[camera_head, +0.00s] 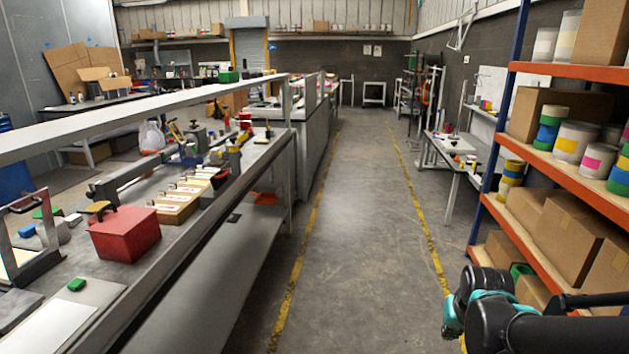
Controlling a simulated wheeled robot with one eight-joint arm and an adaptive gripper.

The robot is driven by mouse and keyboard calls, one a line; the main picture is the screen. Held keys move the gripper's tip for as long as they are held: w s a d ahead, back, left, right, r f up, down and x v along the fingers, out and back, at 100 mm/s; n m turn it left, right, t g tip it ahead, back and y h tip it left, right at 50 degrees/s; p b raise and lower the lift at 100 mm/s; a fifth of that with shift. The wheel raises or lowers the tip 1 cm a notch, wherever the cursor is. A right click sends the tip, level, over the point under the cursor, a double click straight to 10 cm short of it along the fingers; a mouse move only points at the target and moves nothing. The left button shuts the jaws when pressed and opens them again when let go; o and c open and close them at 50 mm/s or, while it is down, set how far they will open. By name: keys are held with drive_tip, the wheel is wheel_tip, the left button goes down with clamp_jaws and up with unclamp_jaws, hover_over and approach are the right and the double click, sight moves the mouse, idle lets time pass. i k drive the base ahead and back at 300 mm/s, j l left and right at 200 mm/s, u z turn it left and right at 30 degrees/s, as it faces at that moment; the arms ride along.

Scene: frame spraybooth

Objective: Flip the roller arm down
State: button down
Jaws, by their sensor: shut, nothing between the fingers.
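I cannot tell for sure which thing is the roller arm. At the left edge, on the near bench, a small device has a grey bar frame (40,218) standing up over a dark base (36,268). Further back on the same bench lies a long grey bar (127,174) with dark ends, low over the bench top. Part of my arm (492,315), black with teal joints, shows at the lower right, over the aisle and well away from the bench. My gripper cannot be made out.
A red box (124,233) and several small cartons (176,207) stand on the bench. A raised grey shelf (130,108) runs along above it. An orange-edged rack (572,165) with boxes and tins stands close on the right. The aisle floor (365,215) between is clear.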

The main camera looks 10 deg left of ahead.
sight(173, 132)
drive_tip(key=i+j+u, duration=0.2)
drive_tip(key=u, duration=0.2)
drive_tip(key=i+u, duration=1.05)
drive_tip(key=u, duration=0.15)
drive_tip(key=l+u, duration=0.2)
drive_tip(key=l, duration=0.4)
